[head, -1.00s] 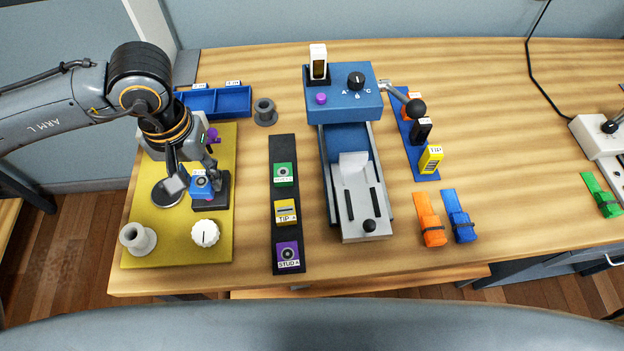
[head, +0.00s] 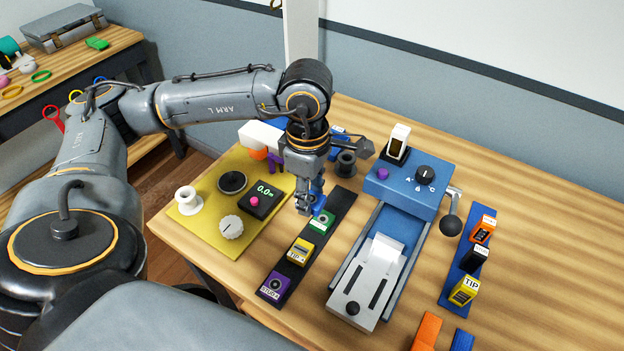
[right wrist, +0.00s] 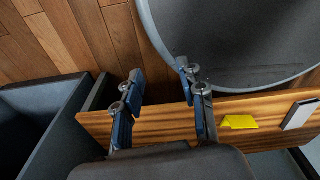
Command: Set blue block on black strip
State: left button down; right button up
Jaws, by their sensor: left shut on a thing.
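The blue block (head: 319,203) is in my left gripper (head: 311,205), which is shut on it, over the far end of the black strip (head: 343,202) in the head view. The fingers partly cover the block, and I cannot tell whether it touches the strip. The strip bears a green block (head: 321,221) just nearer than the blue one, then a yellow block (head: 299,252) and a purple block (head: 274,286) at the near end. My right gripper (right wrist: 160,80) is open and empty in the right wrist view, away from these blocks.
Left of the strip lies a yellow mat (head: 205,218) with a white knob (head: 231,227) and a black gauge (head: 262,199). Right of it stands a blue and grey press (head: 405,190) with a lever. A dark spool (head: 345,163) stands behind the strip.

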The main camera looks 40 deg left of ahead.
pick_arm(q)
jog(key=n, duration=0.1)
jog(key=a+n, duration=0.1)
jog(key=n, duration=0.3)
jog(key=shift+a+r, duration=0.35)
jog(key=a+n, duration=0.3)
jog(key=n, duration=0.4)
jog(key=n+p, duration=0.5)
send_over(341, 198)
jog(key=f, duration=0.7)
jog(key=shift+s+a+f, duration=0.15)
jog(key=shift+s+f, duration=0.1)
jog(key=shift+s, duration=0.1)
jog(key=shift+w+f+p, duration=0.3)
jog(key=shift+w+f, duration=0.05)
jog(key=shift+f, duration=0.1)
jog(key=shift+d+f+p, duration=0.2)
jog(key=shift+f+p, duration=0.55)
jog(key=shift+f, duration=1.05)
jog(key=c, duration=0.8)
grip_release()
jog(key=shift+c, duration=0.2)
pick_arm(e)
notch_tip(341, 198, up, 7)
jog(key=d, duration=0.1)
jog(key=shift+w+d, duration=0.15)
jog(key=shift+d, duration=0.05)
